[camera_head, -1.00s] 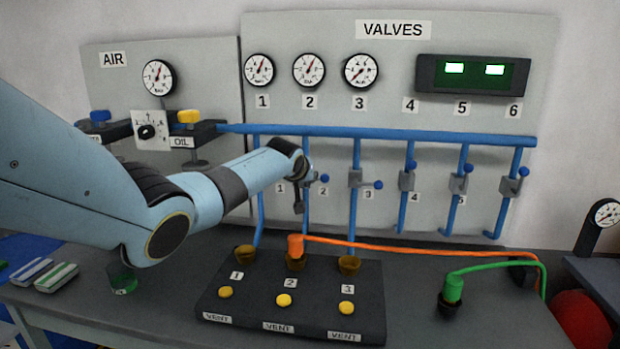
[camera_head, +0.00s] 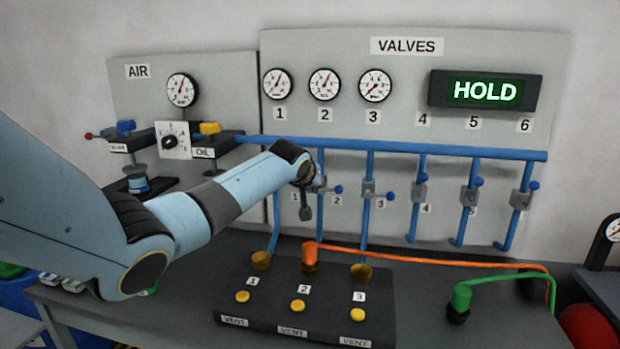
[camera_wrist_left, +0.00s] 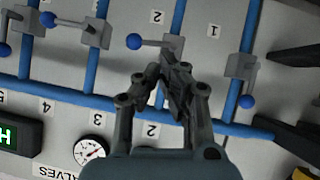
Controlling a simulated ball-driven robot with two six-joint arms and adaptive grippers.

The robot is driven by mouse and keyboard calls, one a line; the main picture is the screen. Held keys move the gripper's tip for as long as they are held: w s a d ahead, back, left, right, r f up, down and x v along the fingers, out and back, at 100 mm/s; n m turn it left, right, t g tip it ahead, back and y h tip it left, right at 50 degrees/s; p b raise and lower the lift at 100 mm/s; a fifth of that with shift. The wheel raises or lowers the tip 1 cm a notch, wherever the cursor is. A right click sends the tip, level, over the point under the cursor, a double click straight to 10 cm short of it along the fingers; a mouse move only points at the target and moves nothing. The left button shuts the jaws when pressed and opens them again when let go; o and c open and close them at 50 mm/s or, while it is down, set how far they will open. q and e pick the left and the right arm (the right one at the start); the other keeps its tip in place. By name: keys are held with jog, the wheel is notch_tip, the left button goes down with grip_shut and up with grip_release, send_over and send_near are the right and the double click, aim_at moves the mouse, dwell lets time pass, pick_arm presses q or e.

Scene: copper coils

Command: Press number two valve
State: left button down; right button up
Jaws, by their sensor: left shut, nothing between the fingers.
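The number two valve (camera_head: 321,185) is on a blue pipe on the grey panel, its blue ball handle (camera_head: 338,189) pointing right. My left gripper (camera_head: 305,212) is shut and empty, pointing down just left of this valve and partly hiding its surroundings. In the left wrist view, which is upside down, the number two valve (camera_wrist_left: 173,43) stands just beyond the shut fingertips (camera_wrist_left: 165,75), and its blue ball is left of them. I cannot tell whether the fingers touch it. My right gripper is not in view.
The number three valve (camera_head: 370,187) is close on the right. A black box (camera_head: 380,310) with vent buttons lies below, with an orange hose (camera_head: 430,257) across the bench. A display (camera_head: 485,91) reads HOLD.

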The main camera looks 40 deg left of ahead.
pick_arm(q)
jog(key=v, duration=0.6)
jog(key=shift+d+r, duration=0.15)
jog(key=shift+d, duration=0.1)
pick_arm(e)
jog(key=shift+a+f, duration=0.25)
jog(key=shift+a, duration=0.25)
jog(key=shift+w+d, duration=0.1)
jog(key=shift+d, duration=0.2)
pick_arm(q)
jog(key=shift+s, duration=0.1)
